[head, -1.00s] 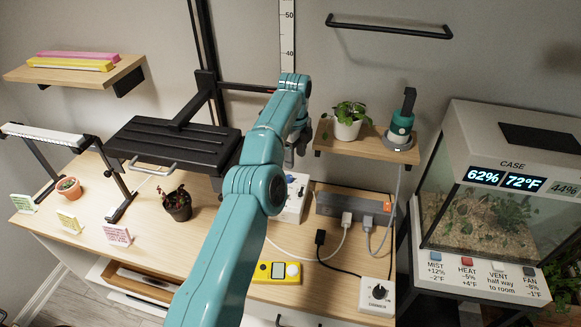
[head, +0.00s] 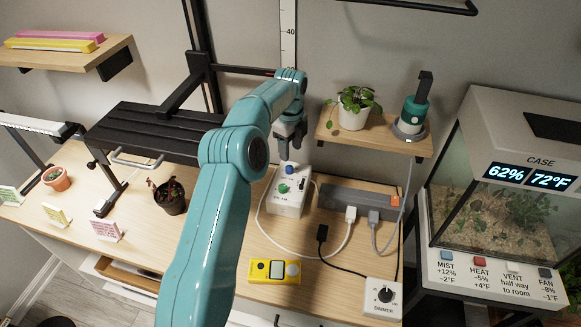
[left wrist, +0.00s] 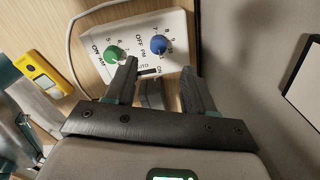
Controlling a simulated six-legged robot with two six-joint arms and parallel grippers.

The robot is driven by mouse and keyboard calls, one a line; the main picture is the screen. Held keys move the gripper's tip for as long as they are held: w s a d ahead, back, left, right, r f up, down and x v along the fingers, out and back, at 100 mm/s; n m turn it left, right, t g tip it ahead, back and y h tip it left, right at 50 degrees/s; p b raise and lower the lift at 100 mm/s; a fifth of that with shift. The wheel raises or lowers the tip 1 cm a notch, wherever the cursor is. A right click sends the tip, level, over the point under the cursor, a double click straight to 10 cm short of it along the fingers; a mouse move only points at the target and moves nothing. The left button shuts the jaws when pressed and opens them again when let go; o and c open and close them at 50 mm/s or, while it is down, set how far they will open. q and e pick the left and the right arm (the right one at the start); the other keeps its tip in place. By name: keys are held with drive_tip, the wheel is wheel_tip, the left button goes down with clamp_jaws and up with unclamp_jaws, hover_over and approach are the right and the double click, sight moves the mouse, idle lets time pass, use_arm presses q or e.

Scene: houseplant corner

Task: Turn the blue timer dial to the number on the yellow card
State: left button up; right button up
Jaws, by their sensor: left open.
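The white timer box (head: 287,204) stands on the wooden bench in the head view. It carries a blue dial (head: 290,169) at the back and a green dial (head: 283,188) in front. My left gripper (head: 291,148) is open and empty, just above and behind the blue dial. In the left wrist view, my left gripper's fingertips (left wrist: 158,68) point at the box, with the blue dial (left wrist: 158,44) ahead between them, apparently untouched. The green dial (left wrist: 115,54) is by the left finger. The yellow card (head: 56,215) stands at the bench's left; its writing is unreadable.
A grey power strip (head: 357,205) with plugs lies right of the box. A yellow meter (head: 274,271) and a white dimmer (head: 383,297) lie in front. A shelf (head: 375,137) with a plant (head: 354,107) is close to the gripper's right. Cables cross the bench.

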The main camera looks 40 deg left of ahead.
sight(289, 167)
use_arm(q)
wheel_tip(289, 167, down, 7)
drive_tip(key=shift+s+f+p, duration=0.1)
drive_tip(key=shift+s+p, duration=0.05)
drive_tip(key=shift+p, duration=0.25)
drive_tip(key=shift+s+a, duration=0.1)
drive_tip(key=shift+s, duration=0.05)
drive_tip(key=shift+w, duration=0.2)
drive_tip(key=c, duration=0.5)
clamp_jaws()
